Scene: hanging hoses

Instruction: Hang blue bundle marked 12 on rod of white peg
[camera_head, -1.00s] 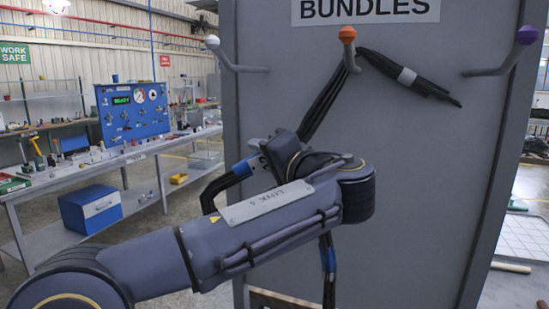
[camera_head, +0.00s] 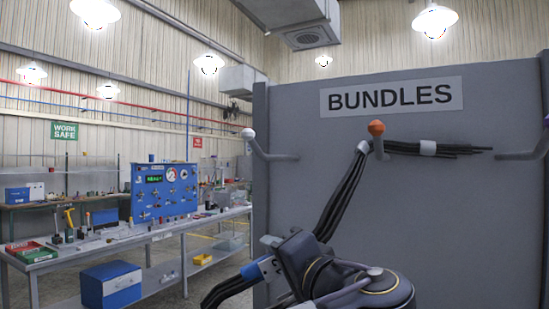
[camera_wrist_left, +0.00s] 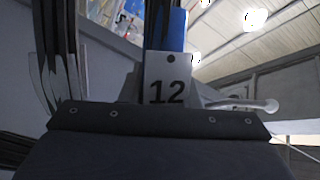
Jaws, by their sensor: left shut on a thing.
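The white peg (camera_head: 248,133) stands out from the left side of the grey panel, its bare rod (camera_head: 275,156) running back to the panel. My left gripper (camera_head: 268,247) is below this peg, apart from it, and shut on the blue bundle (camera_head: 254,270). The bundle is black hoses with a blue band, and they droop to the lower left. In the left wrist view, its white tag marked 12 (camera_wrist_left: 167,80) hangs before the blue band (camera_wrist_left: 172,30). A white-tipped peg (camera_wrist_left: 270,105) shows to the right there. My arm hides part of the bundle. My right gripper is out of view.
Another black bundle (camera_head: 345,190) hangs on the orange peg (camera_head: 376,128), close beside my left arm. A further rod (camera_head: 517,156) shows at the right edge. The panel (camera_head: 460,230) carries a BUNDLES sign (camera_head: 392,97). A workbench (camera_head: 130,245) stands at the left.

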